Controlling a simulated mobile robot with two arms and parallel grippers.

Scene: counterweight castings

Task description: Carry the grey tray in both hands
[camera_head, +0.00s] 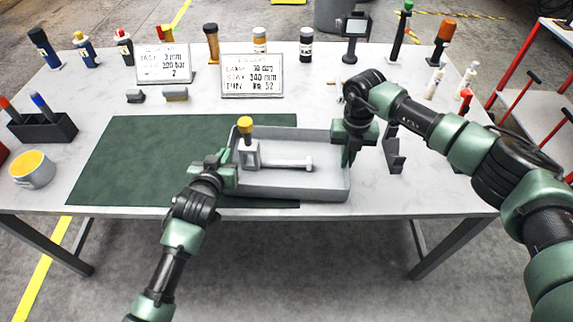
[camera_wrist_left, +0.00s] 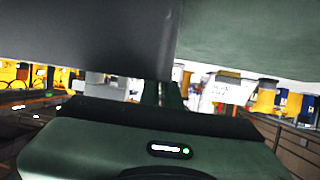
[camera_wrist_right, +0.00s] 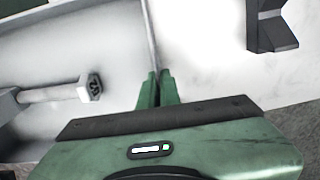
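The grey tray (camera_head: 325,189) is at the table's front edge, partly over the green mat. I cannot tell whether its base touches the table. In it are a grey block (camera_head: 249,155) with a yellow knob on top and a grey bar (camera_head: 285,163) with a hexagonal end, lying down. My left gripper (camera_head: 228,178) is at the tray's left wall; its fingers look closed together there, in a partly blocked left wrist view (camera_wrist_left: 165,93). My right gripper (camera_head: 347,152) is shut on the right wall, which runs between its fingers in the right wrist view (camera_wrist_right: 156,88).
A dark bracket (camera_head: 395,155) stands just right of the tray. The green mat (camera_head: 140,160) is bare to the left. A yellow-lined cup (camera_head: 32,169) and a dark pen box (camera_head: 45,127) are at far left. Label cards (camera_head: 252,84) and several bottles line the back.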

